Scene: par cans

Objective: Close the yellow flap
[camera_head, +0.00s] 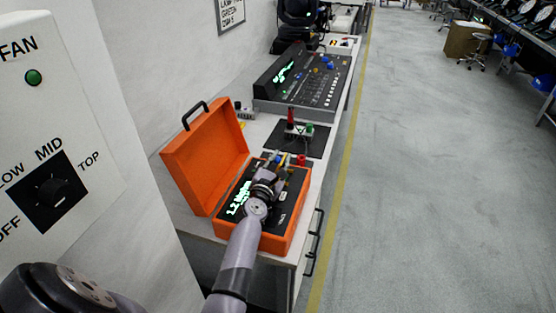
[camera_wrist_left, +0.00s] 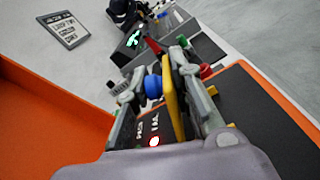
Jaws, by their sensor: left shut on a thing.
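The yellow flap (camera_wrist_left: 173,95) stands upright as a thin yellow plate between the fingers of my left gripper (camera_wrist_left: 168,75) in the left wrist view. The fingers are shut on it. In the head view my left gripper (camera_head: 267,172) is over the inside of an open orange case (camera_head: 296,226), and my wrist and fingers hide most of the flap and part of the panel. A blue knob (camera_wrist_left: 153,87) is just left of the flap, and a red light (camera_wrist_left: 155,142) glows below it. My right gripper is not in view.
The case's orange lid (camera_head: 207,155) stands open on the left. A black mat with small parts (camera_head: 303,140) and a large control console (camera_head: 310,85) lie behind on the bench. A fan switch panel (camera_head: 55,110) is at the left.

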